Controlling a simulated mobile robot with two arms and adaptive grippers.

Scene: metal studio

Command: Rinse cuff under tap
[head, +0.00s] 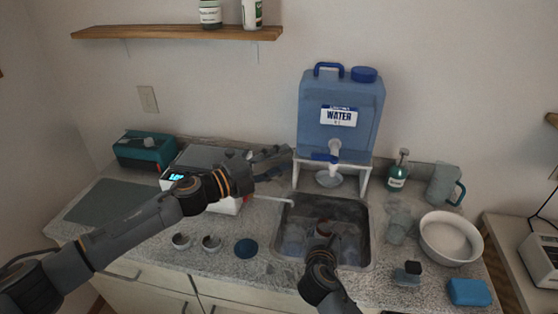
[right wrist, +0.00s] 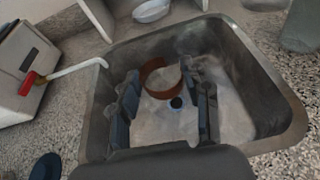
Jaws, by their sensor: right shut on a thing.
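The cuff (right wrist: 161,78), a copper-brown open band, is between the fingers of my right gripper (right wrist: 168,90) inside the sink. The blue water container (head: 340,105) stands on a white stand behind the sink. Its tap (head: 334,150), white with a blue lever, is above and behind the cuff.
The metal sink (head: 368,215) has raised walls around my right gripper. A white spout (head: 272,199) reaches over its left rim. A white bowl (head: 450,238), blue sponge (head: 469,291) and green bottle (head: 397,173) stand to the right.

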